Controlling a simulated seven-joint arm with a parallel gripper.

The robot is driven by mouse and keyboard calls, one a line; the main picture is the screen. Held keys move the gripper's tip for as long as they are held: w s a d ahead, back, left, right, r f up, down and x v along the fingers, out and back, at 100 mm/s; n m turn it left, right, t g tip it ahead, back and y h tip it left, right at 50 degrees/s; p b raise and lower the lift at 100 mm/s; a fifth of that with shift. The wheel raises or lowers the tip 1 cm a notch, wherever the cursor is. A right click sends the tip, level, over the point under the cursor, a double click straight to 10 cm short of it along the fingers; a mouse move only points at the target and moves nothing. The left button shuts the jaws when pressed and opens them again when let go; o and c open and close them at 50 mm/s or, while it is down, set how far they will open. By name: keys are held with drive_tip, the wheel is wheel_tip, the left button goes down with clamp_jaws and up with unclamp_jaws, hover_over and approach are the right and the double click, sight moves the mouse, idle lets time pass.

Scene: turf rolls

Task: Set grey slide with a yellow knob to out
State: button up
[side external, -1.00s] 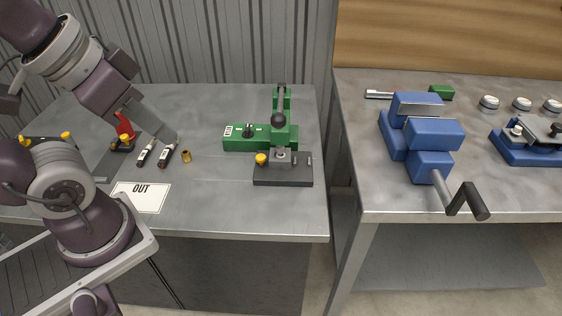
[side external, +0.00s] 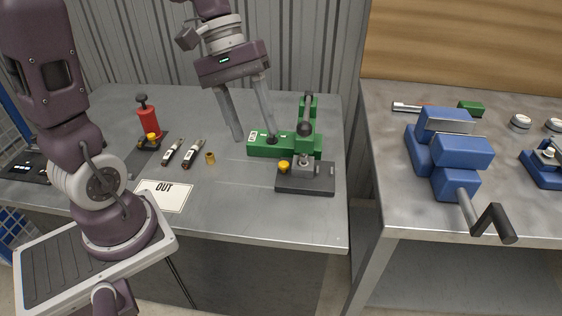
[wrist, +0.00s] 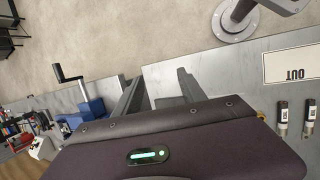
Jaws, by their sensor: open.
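A grey slide (side external: 303,170) with a yellow knob (side external: 284,166) on its left side sits on a dark base plate (side external: 318,184) near the right front of the left bench. A white card reading OUT (side external: 164,195) lies near the front edge to its left; it also shows in the wrist view (wrist: 292,66). My gripper (side external: 255,139) is open and empty, fingers pointing down, above and left of the slide, in front of or over the green fixture. In the wrist view my open fingers (wrist: 157,95) show, but I cannot make out the slide there.
A green fixture (side external: 258,146) with an upright lever and black ball (side external: 304,129) stands just behind the slide. A blue vise (side external: 453,150) is on the right bench.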

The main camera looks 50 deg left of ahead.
drive_tip(key=w+a+f+n+h, duration=0.4)
drive_tip(key=w+a+f+n, duration=0.2)
drive_tip(key=w+f, duration=0.1)
drive_tip(key=n+t+h, duration=0.3)
drive_tip(key=n+t, duration=0.3)
drive_tip(key=n, duration=0.3)
approach(281, 163)
drive_tip(key=shift+w+d+r, duration=0.1)
drive_tip(key=shift+w+d, duration=0.05)
drive_tip(key=shift+d, duration=0.3)
drive_tip(key=shift+w+d+r, duration=0.1)
drive_tip(key=shift+w+d, duration=0.05)
drive_tip(key=shift+d, duration=0.3)
drive_tip(key=shift+n, duration=0.4)
drive_tip(key=x, duration=0.4)
drive_tip(key=f+x, duration=0.1)
drive_tip(key=x, duration=0.1)
drive_tip(key=shift+w+f, duration=0.15)
drive_tip(key=shift+w, duration=0.05)
drive_tip(key=shift+d+f, duration=0.1)
drive_tip(key=shift+d, duration=0.1)
clamp_jaws()
